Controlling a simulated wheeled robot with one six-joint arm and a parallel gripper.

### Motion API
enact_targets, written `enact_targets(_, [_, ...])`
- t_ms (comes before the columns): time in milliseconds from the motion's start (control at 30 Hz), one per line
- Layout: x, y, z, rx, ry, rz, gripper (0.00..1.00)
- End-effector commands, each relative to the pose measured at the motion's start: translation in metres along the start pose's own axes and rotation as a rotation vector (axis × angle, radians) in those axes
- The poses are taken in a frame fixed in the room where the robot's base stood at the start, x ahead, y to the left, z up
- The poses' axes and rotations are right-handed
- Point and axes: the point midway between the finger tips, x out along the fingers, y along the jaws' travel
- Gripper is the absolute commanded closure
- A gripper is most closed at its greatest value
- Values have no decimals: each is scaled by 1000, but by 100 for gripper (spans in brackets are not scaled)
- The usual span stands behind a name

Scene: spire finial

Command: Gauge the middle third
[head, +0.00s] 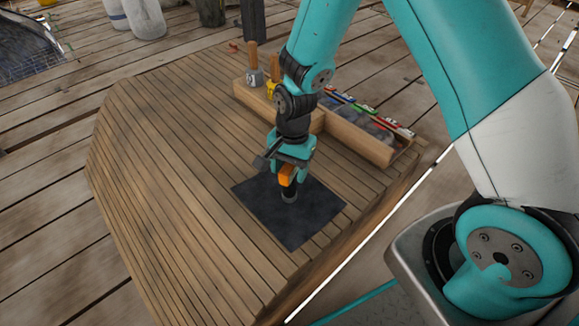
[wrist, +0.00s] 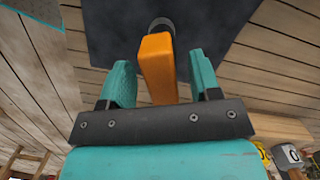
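An orange block-like piece (head: 287,175) is above a dark square mat (head: 315,222) on the slatted wooden table. A short grey round piece (head: 289,197) is just below it, at the mat. In the wrist view the orange piece (wrist: 157,68) lies between the two teal fingers of my gripper (wrist: 160,75), with gaps showing on both sides. The grey round end (wrist: 161,24) shows beyond it. My gripper (head: 286,160) is open around the orange piece and points down over the mat. I cannot tell whether the orange and grey parts are one object.
A wooden tray (head: 357,143) with several coloured-ended pieces stands behind my gripper. Wooden-handled tools, one with a grey head (head: 254,78) and one with a yellow head (head: 271,88), stand at its left end. The table's left side (head: 165,170) is clear.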

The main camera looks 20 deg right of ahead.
Motion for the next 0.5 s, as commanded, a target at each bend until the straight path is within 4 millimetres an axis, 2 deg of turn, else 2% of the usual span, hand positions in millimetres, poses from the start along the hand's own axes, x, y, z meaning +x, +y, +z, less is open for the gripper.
enact_targets(167, [-1,0,0,0,0,0,43])
enact_targets(267, [-8,0,0,0,1,-2,43])
enact_targets(367, [-24,0,0,0,1,-2,43])
enact_targets(500, [-59,-1,0,0,3,-5,43])
